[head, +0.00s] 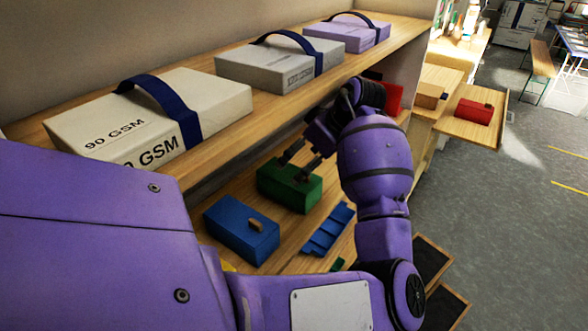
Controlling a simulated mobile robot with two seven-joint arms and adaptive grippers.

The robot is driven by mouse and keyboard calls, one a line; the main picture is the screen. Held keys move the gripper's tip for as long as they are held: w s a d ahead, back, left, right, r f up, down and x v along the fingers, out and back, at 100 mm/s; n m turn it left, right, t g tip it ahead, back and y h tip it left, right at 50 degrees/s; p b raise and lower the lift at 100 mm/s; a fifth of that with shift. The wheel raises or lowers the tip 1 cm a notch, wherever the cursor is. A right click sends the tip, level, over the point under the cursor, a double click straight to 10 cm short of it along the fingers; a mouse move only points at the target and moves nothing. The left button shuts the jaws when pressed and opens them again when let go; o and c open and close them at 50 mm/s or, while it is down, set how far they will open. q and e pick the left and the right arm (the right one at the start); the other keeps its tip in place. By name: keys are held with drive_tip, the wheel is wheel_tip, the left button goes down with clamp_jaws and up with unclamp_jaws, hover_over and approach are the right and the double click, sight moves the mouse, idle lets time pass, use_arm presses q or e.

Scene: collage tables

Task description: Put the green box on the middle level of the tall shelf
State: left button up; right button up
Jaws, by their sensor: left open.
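The green box (290,192) sits on the wooden lower shelf board (284,258), in the middle of the head view. My left gripper (296,169) reaches down from above right, with its two dark fingers apart at the top of the green box. I cannot tell whether the fingers touch the box, and any handle between them is hidden. My right gripper is not in view. I cannot make out which level is the middle one of the tall shelf.
A blue box (240,230) and a blue stepped piece (328,230) lie close to the green box. The upper board above carries a white strapped box (150,115), a grey one (279,66) and a lilac one (347,34).

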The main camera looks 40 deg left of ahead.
use_arm(q)
drive_tip(key=shift+v, duration=1.95)
